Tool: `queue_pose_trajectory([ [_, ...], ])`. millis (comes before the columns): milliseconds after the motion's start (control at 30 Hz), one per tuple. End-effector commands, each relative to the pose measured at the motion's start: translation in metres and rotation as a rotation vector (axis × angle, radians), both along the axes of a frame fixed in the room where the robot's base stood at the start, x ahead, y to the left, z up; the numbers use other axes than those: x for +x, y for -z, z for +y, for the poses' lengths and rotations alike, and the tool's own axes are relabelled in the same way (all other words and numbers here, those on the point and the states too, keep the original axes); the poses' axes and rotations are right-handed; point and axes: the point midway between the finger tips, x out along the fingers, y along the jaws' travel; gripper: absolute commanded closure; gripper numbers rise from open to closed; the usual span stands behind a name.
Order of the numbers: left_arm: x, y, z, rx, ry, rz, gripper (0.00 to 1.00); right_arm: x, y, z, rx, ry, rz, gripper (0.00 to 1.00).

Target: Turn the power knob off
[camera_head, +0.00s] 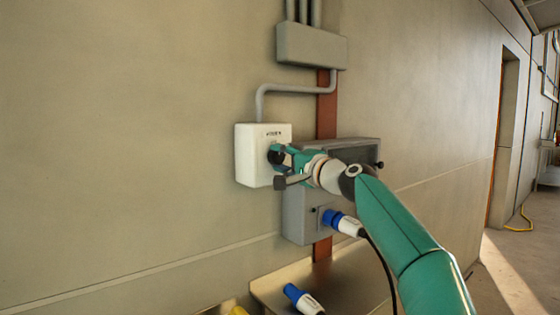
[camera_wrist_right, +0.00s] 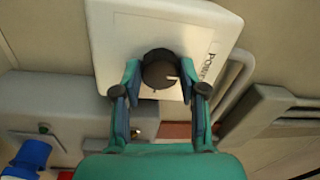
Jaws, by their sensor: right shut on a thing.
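The power knob (camera_wrist_right: 160,70) is a round dark knob with a pale pointer mark, on a white wall box (camera_head: 252,158) labelled for power. The box also shows in the right wrist view (camera_wrist_right: 115,45). My right gripper (camera_head: 283,158) reaches in from the right and is at the knob. In the wrist view its two teal fingers (camera_wrist_right: 160,82) sit on either side of the knob, shut on it. In the head view the fingers partly hide the knob. The pointer mark points toward the lower right in the wrist view. My left gripper is not in view.
A grey cabinet (camera_head: 297,215) stands right of the white box, behind my right arm. A blue and white plug (camera_head: 342,223) sits in its socket with a black cable. Another blue plug (camera_head: 302,298) lies on a shelf below. Grey conduit (camera_head: 290,88) runs above.

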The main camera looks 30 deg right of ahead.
Motion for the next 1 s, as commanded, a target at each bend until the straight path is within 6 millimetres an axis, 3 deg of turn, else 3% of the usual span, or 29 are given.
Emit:
queue_pose_trajectory([
  [33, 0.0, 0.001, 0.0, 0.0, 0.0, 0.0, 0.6, 0.003, 0.009, 0.003, -0.003, -0.011, 0.02, 0.57],
  [200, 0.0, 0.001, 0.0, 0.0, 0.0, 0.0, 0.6, 0.003, 0.008, 0.003, -0.002, -0.01, 0.016, 0.33],
  [667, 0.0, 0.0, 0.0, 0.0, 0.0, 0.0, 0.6, -0.005, 0.002, 0.0, -0.002, -0.005, 0.007, 0.33],
  [1000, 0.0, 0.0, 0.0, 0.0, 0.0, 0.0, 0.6, -0.044, 0.005, -0.004, 0.001, -0.004, 0.008, 0.33],
])
